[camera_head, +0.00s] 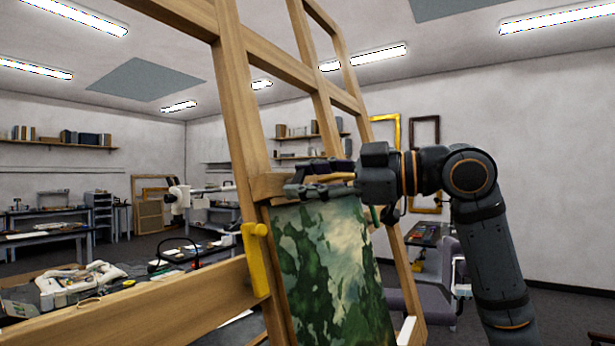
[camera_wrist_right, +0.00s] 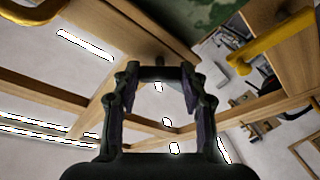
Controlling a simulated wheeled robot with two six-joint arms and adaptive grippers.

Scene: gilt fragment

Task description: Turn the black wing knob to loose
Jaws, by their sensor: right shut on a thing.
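My right gripper (camera_head: 297,187) comes in from the right at the upper edge of the painting (camera_head: 335,265), against the wooden easel's crosspiece (camera_head: 268,187). In the right wrist view its two fingers (camera_wrist_right: 163,84) stand apart with a dark bar between their tips. This bar appears to be the black wing knob (camera_wrist_right: 163,73), and the gripper is shut on it. The knob's wings and its angle are mostly hidden by the fingers, and in the head view I cannot make it out. My left gripper is not in view.
A yellow clamp (camera_head: 257,258) sits on the easel at the painting's left edge; it also shows in the wrist view (camera_wrist_right: 270,47). Easel posts (camera_head: 243,90) rise close around the gripper. A cluttered bench (camera_head: 75,285) stands at left, and a grey chair (camera_head: 430,295) behind at right.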

